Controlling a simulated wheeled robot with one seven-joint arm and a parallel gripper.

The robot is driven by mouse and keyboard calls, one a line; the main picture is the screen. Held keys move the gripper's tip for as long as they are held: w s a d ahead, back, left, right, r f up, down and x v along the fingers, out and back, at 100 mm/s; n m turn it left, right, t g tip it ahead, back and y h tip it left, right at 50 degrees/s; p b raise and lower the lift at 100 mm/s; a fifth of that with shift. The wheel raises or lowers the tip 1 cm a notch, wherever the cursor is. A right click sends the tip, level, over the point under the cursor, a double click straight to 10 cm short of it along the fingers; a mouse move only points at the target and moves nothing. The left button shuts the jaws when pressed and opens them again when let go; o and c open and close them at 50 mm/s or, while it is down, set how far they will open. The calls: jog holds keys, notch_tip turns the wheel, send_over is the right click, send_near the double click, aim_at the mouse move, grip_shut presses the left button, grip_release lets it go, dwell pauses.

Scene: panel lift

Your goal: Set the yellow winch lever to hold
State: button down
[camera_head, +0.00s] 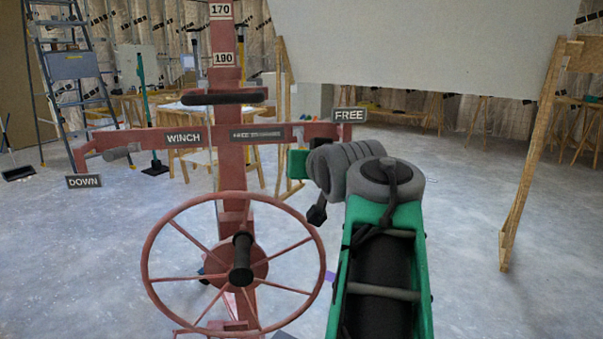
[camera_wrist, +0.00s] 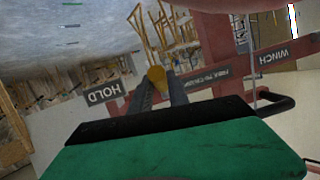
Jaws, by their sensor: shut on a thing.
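The yellow winch lever (camera_wrist: 156,75) shows as a small yellow end in the wrist view, between the two dark fingers of my gripper (camera_wrist: 158,90). My gripper is shut on it. A HOLD plate (camera_wrist: 107,92) is left of the fingers in that view, which is tilted and upside down. A FREE plate (camera_head: 348,115) stands at the right end of the red crossbar (camera_head: 300,133), just above my wrist.
The red lift's handwheel (camera_head: 238,265) stands left of my arm. A WINCH plate (camera_head: 183,139) is on the crossbar, and a DOWN plate (camera_head: 84,181) hangs at its left end. A large pale panel (camera_head: 420,45) is overhead at right. Concrete floor lies open at the left.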

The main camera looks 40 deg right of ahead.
dwell(0.3)
jog(key=c, duration=1.3)
grip_release()
